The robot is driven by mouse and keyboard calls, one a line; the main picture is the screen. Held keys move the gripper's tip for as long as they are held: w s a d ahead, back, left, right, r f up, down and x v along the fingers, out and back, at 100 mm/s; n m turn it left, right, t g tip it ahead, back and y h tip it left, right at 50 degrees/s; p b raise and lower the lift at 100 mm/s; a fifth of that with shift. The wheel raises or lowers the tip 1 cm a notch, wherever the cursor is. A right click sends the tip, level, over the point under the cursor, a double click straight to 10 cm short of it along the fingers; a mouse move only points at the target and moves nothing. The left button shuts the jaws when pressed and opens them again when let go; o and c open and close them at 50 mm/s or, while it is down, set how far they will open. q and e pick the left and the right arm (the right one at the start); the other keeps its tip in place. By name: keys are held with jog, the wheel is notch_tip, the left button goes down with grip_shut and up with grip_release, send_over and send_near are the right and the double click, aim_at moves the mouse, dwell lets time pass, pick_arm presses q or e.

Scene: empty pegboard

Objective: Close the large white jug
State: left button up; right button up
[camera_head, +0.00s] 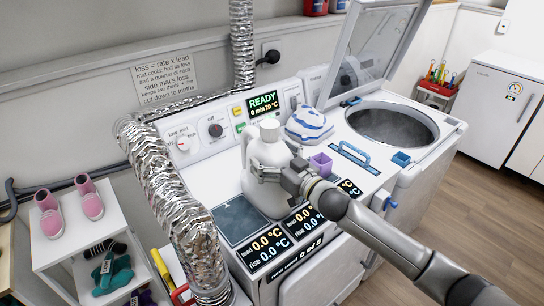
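The large white jug (262,154) stands upright on the white machine's top, left of centre. A short white cylinder, its neck or cap (269,127), shows at its top; I cannot tell whether a separate cap is on it. My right gripper (265,173) reaches in from the right, low in front of the jug's body, with its fingers against or very near the jug's side. The far finger is not clear, so I cannot tell whether it grips the jug. My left gripper is not in view.
A dark square pad (237,221) lies left of the jug. A folded blue-and-white cloth (308,124), a purple cube-shaped cup (321,165) and a blue-handled brush (355,153) lie to the right. An open-lidded washer (421,146) stands beyond. A silver duct (180,207) runs along the left.

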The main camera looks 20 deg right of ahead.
jog(key=shift+r, duration=0.1)
jog(key=b+v, duration=0.3)
jog(key=v, duration=0.9)
dwell(0.6)
